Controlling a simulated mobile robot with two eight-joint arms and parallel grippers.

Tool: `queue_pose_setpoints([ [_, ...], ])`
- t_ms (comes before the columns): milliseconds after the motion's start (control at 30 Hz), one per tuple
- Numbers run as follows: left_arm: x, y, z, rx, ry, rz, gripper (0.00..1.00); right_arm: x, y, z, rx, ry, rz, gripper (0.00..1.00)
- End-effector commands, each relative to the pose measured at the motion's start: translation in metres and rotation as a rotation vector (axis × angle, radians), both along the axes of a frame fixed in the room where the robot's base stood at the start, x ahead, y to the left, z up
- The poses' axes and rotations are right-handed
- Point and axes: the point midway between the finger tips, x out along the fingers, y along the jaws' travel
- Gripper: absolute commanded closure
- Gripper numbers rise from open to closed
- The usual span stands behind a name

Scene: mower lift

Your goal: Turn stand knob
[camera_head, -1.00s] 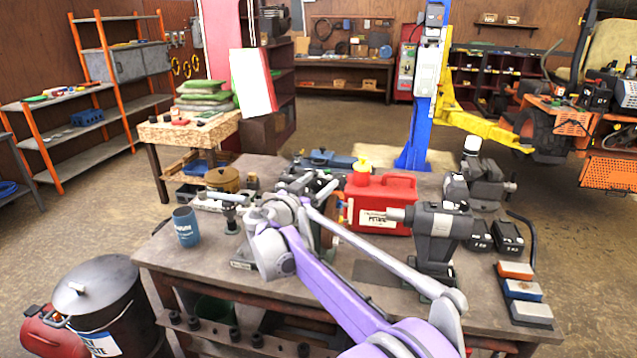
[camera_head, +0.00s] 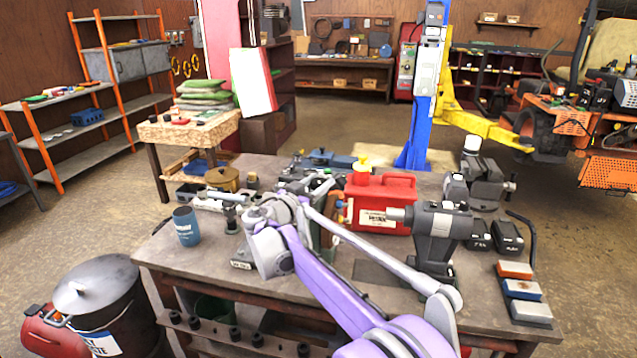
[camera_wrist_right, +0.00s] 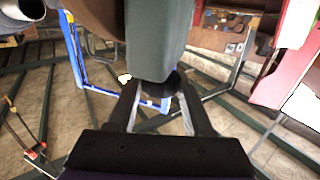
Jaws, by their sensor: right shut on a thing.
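My right gripper (camera_wrist_right: 160,108) is shut on a small dark knob (camera_wrist_right: 166,86), with one pale finger on each side of it. The knob sits against the end of a grey-green stand block (camera_wrist_right: 158,38), which fills the upper middle of the right wrist view. In the head view my purple right arm reaches over the workbench (camera_head: 190,262) from the lower right. Its wrist hides most of the stand and the knob there. My left gripper is in neither view.
A red petrol can (camera_head: 382,205) stands close to the right of my wrist. A grey machine (camera_head: 437,228) and sharpening blocks (camera_head: 522,290) are further right. A lidded bin (camera_head: 98,295) stands on the floor.

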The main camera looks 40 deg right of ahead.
Motion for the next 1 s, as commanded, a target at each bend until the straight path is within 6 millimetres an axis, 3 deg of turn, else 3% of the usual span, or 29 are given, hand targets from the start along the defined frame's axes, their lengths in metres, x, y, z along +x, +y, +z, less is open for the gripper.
queue_pose_setpoints([
  [267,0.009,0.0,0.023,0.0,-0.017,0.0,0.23,0.002,0.001,0.003,0.002,-0.004,-0.141,1.0],
  [633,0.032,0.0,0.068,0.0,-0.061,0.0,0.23,0.003,0.0,0.004,0.006,-0.006,-0.478,1.0],
  [1000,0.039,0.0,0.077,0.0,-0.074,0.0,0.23,0.001,0.0,-0.001,0.003,-0.001,-0.772,1.0],
])
